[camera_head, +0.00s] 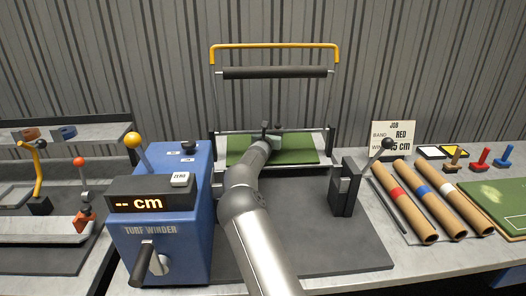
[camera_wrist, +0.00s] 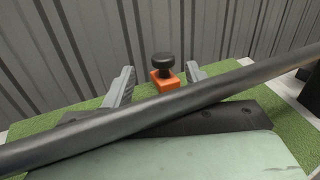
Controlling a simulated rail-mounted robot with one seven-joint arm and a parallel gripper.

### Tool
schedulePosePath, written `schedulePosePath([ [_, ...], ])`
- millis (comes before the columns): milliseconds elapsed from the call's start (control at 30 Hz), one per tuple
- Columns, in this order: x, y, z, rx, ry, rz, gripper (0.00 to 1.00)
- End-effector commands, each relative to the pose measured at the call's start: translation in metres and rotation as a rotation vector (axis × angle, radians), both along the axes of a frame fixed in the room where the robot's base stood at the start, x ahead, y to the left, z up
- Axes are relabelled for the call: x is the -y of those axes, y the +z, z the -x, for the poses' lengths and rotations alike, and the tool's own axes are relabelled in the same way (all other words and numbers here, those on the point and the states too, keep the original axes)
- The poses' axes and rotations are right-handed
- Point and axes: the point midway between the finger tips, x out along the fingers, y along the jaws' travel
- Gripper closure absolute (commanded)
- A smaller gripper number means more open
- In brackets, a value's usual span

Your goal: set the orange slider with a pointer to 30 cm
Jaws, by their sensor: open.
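In the wrist view an orange block (camera_wrist: 166,82) with a black round knob (camera_wrist: 163,61) on top stands beyond a dark bar. I take it for the orange slider; its pointer and any scale cannot be made out. My gripper (camera_wrist: 160,76) is open, one grey finger on each side of the block and knob in the picture. Whether the fingers are level with the knob or short of it is unclear. In the head view my gripper (camera_head: 268,131) is over the green turf at the frame, and my arm hides the slider there.
A dark bar (camera_wrist: 130,122) crosses the wrist view close in front. A yellow-handled roller frame (camera_head: 275,46) stands behind. The blue turf winder (camera_head: 185,222), its display showing dashes and "cm", is left. A black lever post (camera_head: 345,190) and cardboard tubes (camera_head: 405,200) are right.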

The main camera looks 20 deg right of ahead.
Motion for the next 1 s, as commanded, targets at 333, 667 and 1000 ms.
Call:
schedulePosePath([
  [333,-0.046,-0.003,0.063,0.000,0.004,-0.006,0.49],
  [667,-0.076,-0.001,0.106,0.001,0.004,-0.004,0.49],
  [1000,-0.080,-0.001,0.112,0.000,0.003,-0.003,0.49],
])
